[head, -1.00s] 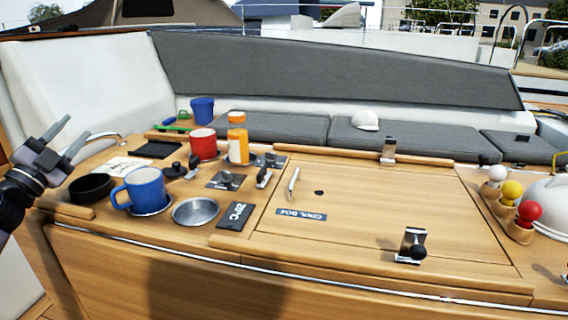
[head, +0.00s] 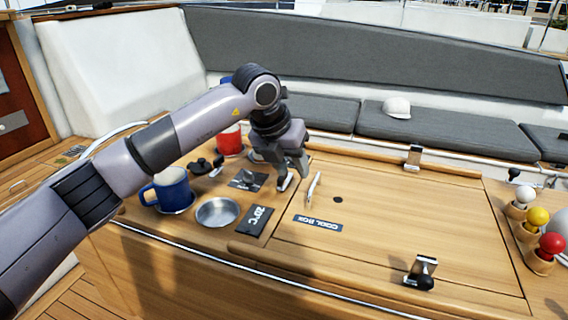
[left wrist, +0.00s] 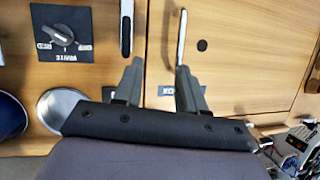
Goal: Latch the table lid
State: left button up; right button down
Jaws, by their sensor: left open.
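The wooden table lid (head: 380,215) lies flat, with a "COOL BOX" label (head: 318,223) and a small dark hole. A metal latch with a black knob (head: 422,271) stands at its near edge. Another metal latch (head: 413,157) stands at the far edge. I cannot tell whether either is fastened. My left gripper (head: 294,182) is open and empty above the lid's left edge, well left of the near latch. My right gripper is out of view.
Left of the lid are a blue mug (head: 171,189), a metal bowl (head: 217,212), a red mug (head: 230,141) and a "20°C" plate (head: 254,220). White, yellow and red knobs (head: 538,233) stand at the right. The lid's middle is clear.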

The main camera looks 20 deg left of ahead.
aim_at(278, 178)
pick_arm(q)
jog(key=a, duration=0.1)
jog(key=w+a+y, duration=0.2)
jog(key=shift+a+r+n, duration=0.3)
jog(key=shift+n, duration=0.1)
jog(key=p+x, duration=0.1)
jog(key=x, duration=0.5)
jog(key=shift+w+d+f+p, duration=0.1)
jog(key=shift+f+p, duration=0.2)
jog(key=shift+p, duration=0.05)
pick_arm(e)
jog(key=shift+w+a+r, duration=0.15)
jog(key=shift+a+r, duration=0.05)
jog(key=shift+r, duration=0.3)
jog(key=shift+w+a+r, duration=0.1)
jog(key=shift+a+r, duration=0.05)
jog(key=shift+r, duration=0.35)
pick_arm(q)
jog(key=shift+c, duration=0.3)
grip_shut()
